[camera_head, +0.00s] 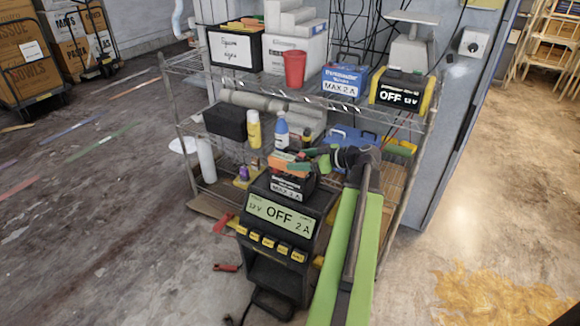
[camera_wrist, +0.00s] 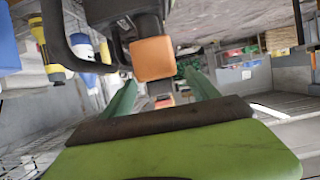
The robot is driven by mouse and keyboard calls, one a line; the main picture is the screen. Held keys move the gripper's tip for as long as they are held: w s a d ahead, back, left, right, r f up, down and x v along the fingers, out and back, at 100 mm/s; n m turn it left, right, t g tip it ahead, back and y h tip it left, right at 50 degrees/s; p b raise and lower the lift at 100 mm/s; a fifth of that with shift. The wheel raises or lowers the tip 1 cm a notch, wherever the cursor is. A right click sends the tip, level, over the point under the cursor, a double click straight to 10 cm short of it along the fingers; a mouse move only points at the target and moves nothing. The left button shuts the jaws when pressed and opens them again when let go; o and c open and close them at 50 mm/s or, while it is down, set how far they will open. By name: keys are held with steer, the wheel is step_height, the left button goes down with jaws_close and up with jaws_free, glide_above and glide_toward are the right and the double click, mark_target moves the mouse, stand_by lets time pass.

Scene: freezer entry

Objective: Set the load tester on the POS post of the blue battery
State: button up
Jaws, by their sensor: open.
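A blue battery (camera_head: 343,84) with a handle and a "MAX 2 A" label stands on the top shelf. Another blue case with a handle (camera_head: 347,136) is on the shelf below, partly behind my arm. A black battery (camera_head: 287,190) labelled "MAX 2 A" sits on a black charger (camera_head: 280,218) reading "OFF". An orange block (camera_head: 288,163) shows above that battery, beside my gripper (camera_head: 318,157). In the wrist view an orange block (camera_wrist: 153,58) on a black part is beyond the open green fingers. I cannot tell which thing is the load tester, and no POS mark is readable.
A yellow-black charger (camera_head: 402,93) reading "OFF" stands right of the blue battery. A red cup (camera_head: 294,68) is to its left. Bottles (camera_head: 254,130) and a black box (camera_head: 226,121) crowd the lower shelf. Red clamps (camera_head: 226,268) lie on the floor. Open floor lies left.

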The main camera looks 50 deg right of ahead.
mark_target(290, 159)
steer(key=b+x, duration=0.1)
steer(key=x, duration=0.3)
steer(key=shift+w+f, duration=0.1)
steer(key=shift+f, duration=0.05)
jaws_close()
